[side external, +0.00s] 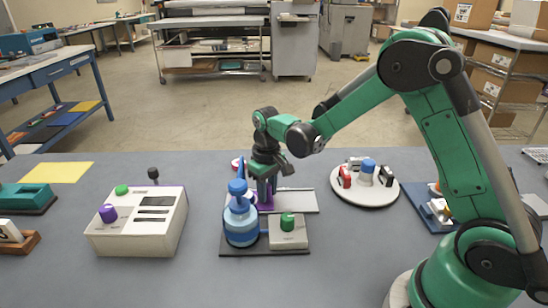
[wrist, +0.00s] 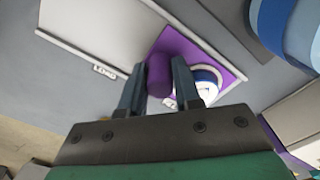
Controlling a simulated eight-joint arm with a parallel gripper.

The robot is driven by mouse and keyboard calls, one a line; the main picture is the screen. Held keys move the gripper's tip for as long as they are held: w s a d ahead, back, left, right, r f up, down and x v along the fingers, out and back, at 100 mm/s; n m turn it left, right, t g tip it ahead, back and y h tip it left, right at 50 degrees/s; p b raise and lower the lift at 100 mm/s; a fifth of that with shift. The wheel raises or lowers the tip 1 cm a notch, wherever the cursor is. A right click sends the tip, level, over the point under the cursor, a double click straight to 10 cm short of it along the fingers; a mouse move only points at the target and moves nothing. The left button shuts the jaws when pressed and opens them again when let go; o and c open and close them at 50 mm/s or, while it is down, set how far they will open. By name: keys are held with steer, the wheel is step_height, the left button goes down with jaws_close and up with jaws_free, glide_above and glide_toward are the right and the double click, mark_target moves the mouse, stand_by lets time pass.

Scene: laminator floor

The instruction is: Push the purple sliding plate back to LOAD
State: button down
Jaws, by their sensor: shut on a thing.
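The purple sliding plate (wrist: 222,72) lies on a pale grey track (side external: 300,201), near the track's left end in the side view. My gripper (wrist: 160,88) is shut on the plate's upright purple knob (wrist: 160,72), one finger on each side. In the side view my gripper (side external: 265,200) points down at the plate (side external: 266,207), which is mostly hidden behind the fingers and a blue press (side external: 240,222). A round white piece with a blue rim (wrist: 208,77) sits on the plate, partly behind a finger. A small label (wrist: 105,71) on the track edge appears upside down, seemingly LOAD.
The blue press and a box with a green button (side external: 288,229) stand just in front of the track. A control box (side external: 140,222) with knobs is at left. A round white tray (side external: 351,188) with small items is at right. The track's right part is bare.

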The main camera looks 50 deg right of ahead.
stand_by(0.4)
steer(key=s+d, duration=0.6)
steer(key=shift+s+d, duration=0.35)
steer(key=shift+d, duration=0.05)
steer(key=c, duration=0.6)
jaws_free()
steer(key=shift+r, duration=2.85)
